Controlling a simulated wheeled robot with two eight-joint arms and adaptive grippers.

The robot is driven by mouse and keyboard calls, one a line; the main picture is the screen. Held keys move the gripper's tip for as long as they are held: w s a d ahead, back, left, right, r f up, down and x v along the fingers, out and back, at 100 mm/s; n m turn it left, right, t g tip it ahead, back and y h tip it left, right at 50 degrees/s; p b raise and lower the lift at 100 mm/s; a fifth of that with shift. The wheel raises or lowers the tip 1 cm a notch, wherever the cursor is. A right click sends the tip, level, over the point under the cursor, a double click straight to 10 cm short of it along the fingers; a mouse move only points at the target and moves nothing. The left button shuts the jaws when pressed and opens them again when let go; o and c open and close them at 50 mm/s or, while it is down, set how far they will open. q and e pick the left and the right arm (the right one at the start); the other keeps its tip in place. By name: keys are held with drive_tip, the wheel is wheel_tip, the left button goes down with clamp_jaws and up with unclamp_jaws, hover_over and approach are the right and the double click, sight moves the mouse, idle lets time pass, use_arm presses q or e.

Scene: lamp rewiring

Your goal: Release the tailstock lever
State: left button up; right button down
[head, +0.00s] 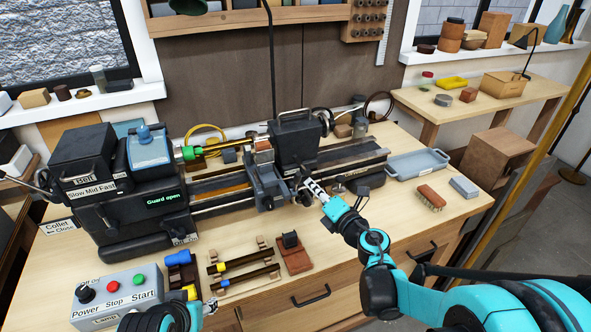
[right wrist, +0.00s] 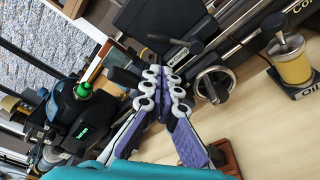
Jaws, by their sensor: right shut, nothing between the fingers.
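The dark tailstock (head: 297,142) stands on the right part of the lathe bed. In the right wrist view, a dark lever (right wrist: 168,40) shows on its side above a small label, near the round handwheel (right wrist: 213,85). My right gripper (head: 309,183) is shut and empty, close in front of the tailstock's lower side. In the right wrist view its fingertips (right wrist: 164,76) lie just below the lever and left of the handwheel; I cannot tell whether they touch anything. My left gripper (head: 208,307) is partly cut off at the bottom edge, its jaws unclear.
The lathe headstock (head: 95,165) shows "Guard open". The control box (head: 115,298) sits front left. Tools on wooden rests (head: 240,270) lie in front of the lathe. A blue-grey tray (head: 418,164), a brush (head: 431,197) and an oil pot (right wrist: 291,66) are nearby.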

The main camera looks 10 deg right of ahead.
sight(298, 163)
drive_tip(key=b+x, duration=0.2)
drive_tip(key=x, duration=0.8)
drive_tip(key=shift+b, duration=0.3)
drive_tip(key=shift+d+r+m, duration=0.25)
drive_tip(key=shift+r+m, duration=0.05)
drive_tip(key=shift+m, duration=0.4)
drive_tip(key=shift+w+d+r+m, duration=0.25)
drive_tip(key=shift+d+m, duration=0.15)
drive_tip(key=shift+m, duration=0.3)
drive_tip(key=m, duration=0.1)
drive_tip(key=d+m, duration=0.1)
drive_tip(key=shift+w+d+r+m+t+y, duration=0.1)
drive_tip(key=shift+d+r+m+t+y, duration=0.05)
drive_tip(key=shift+r+m+t+y, duration=0.2)
drive_tip(key=d+m, duration=0.2)
drive_tip(key=m, duration=0.3)
drive_tip(key=shift+w+d+r+m+t, duration=0.15)
drive_tip(key=shift+w+d+m+t, duration=0.1)
drive_tip(key=shift+w+d+t, duration=0.15)
drive_tip(key=shift+w+d, duration=0.1)
drive_tip(key=shift+d, duration=0.2)
